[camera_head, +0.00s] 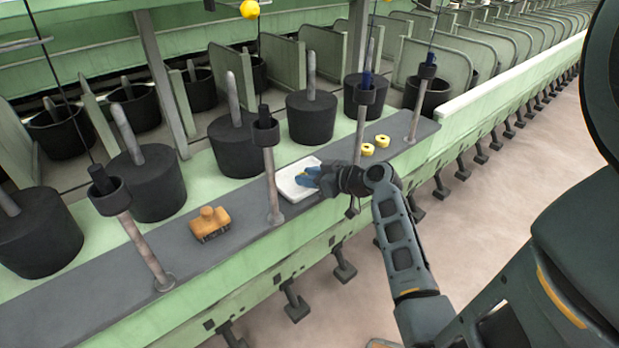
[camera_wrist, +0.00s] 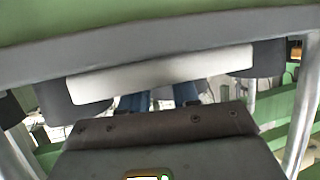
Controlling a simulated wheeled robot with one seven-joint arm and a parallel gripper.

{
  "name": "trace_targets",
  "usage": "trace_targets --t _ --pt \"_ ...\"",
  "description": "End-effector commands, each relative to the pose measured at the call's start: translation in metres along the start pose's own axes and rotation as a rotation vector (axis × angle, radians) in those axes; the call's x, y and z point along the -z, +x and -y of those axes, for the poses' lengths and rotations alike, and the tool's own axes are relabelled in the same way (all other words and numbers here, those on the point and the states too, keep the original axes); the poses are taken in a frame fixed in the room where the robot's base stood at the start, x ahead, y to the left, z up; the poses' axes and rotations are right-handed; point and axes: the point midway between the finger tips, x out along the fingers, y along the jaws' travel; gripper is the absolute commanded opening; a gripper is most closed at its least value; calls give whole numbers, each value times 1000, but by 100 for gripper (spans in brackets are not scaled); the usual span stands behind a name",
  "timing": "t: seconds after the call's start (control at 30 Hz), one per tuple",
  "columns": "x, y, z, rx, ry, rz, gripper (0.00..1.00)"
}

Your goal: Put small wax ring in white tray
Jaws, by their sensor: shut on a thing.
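The white tray (camera_head: 290,187) lies on the grey ledge. It shows as a pale band across the wrist view (camera_wrist: 160,72). My gripper (camera_head: 307,176) has blue fingers and is at the tray's right part, low over or touching it; I cannot tell which. The fingers also show in the wrist view (camera_wrist: 159,99), a little apart, their tips hidden at the tray's edge. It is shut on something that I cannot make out. Two small yellow rings, one nearer (camera_head: 368,150) and one farther (camera_head: 382,141), lie on the ledge right of my gripper.
An orange-brown brush (camera_head: 208,224) lies on the ledge to the left. Upright metal posts with dark cups (camera_head: 266,133) rise from the ledge near the tray. Several black cans (camera_head: 312,116) stand behind. The ledge between brush and left post is narrow.

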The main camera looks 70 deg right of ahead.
Motion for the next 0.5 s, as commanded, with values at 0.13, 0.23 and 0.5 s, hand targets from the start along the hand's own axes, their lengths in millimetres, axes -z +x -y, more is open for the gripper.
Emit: trace_targets --t 0.13,0.23,0.5 --pt "-11 3 1 2 3 11 2" --pt "-15 4 1 2 5 14 2" --pt "-18 4 2 3 6 19 41"
